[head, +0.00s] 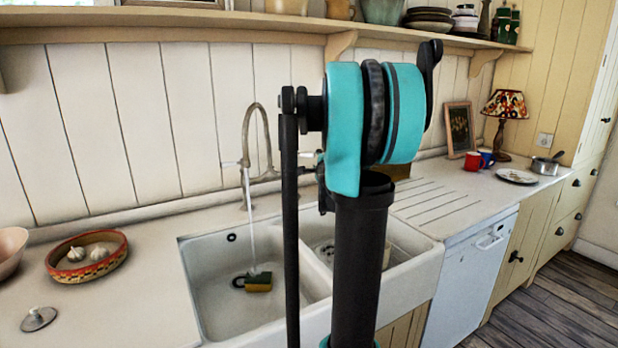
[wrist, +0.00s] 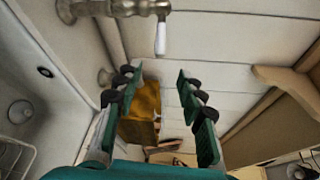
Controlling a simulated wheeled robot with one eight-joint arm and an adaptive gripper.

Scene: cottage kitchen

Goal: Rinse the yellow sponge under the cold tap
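The yellow sponge (head: 258,284), with a dark green side, lies on the floor of the left sink basin. Water (head: 250,215) runs from the curved tap spout (head: 257,106) down onto or right beside it. In the wrist view, a tap lever with a white end (wrist: 161,38) hangs from the metal tap body (wrist: 115,8), just beyond my fingertips. My gripper (wrist: 158,76) is open and empty, its two green fingers spread apart near the tap. In the head view my arm hides most of my gripper. I cannot tell which lever is cold.
The white double sink (head: 218,312) has a right basin partly hidden by my arm. A patterned bowl with garlic (head: 60,268) stands left. A brown board-like thing (wrist: 143,105) shows beyond my fingers. A shelf (head: 180,22) runs above. The ribbed drainer (head: 430,202) is clear.

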